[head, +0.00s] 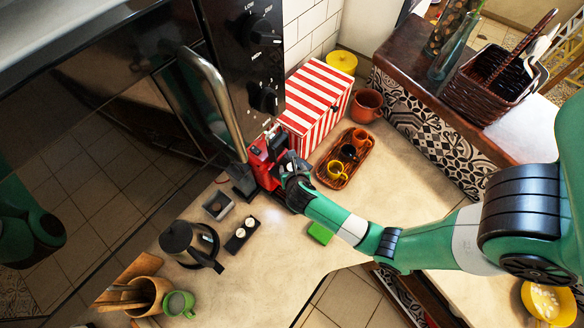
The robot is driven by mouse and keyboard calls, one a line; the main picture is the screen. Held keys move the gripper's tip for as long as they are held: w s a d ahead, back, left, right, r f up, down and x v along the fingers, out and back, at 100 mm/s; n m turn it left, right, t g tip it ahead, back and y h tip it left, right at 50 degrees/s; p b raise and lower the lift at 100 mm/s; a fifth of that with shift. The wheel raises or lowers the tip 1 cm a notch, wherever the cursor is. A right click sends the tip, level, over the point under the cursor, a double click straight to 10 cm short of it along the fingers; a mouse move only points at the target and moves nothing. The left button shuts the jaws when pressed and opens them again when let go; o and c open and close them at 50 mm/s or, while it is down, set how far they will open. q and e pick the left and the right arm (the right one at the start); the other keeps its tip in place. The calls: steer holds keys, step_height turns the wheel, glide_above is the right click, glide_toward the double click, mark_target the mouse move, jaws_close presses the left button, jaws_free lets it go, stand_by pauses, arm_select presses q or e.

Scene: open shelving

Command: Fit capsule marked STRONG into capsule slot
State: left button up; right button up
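A red and black coffee machine (262,158) stands on the counter, left of the red-and-white striped box. My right gripper (291,167) is at the machine's right side, close to its upper front. The fingertips are small and partly hidden, so I cannot tell whether they are open or shut or hold a capsule. The capsule slot is not clearly visible. A dark tray with small pale round items (242,233) and a grey square holder (218,205) lie in front of the machine; no STRONG marking is readable. My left gripper is not in view.
The striped box (318,98) and a tray of cups (345,158) stand beside the machine. A kettle (178,240), utensil pot (150,291), green mug (179,303) and green sponge (320,233) are on the counter. The front counter middle is clear.

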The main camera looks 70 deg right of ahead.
steer(key=shift+a+r, duration=0.1)
steer(key=shift+r, duration=0.15)
steer(key=p+v, duration=0.1)
steer(key=v, duration=1)
steer(key=shift+a+r+p, duration=0.25)
steer(key=shift+a+p, duration=0.05)
steer(key=shift+p, duration=0.1)
steer(key=shift+s, duration=0.15)
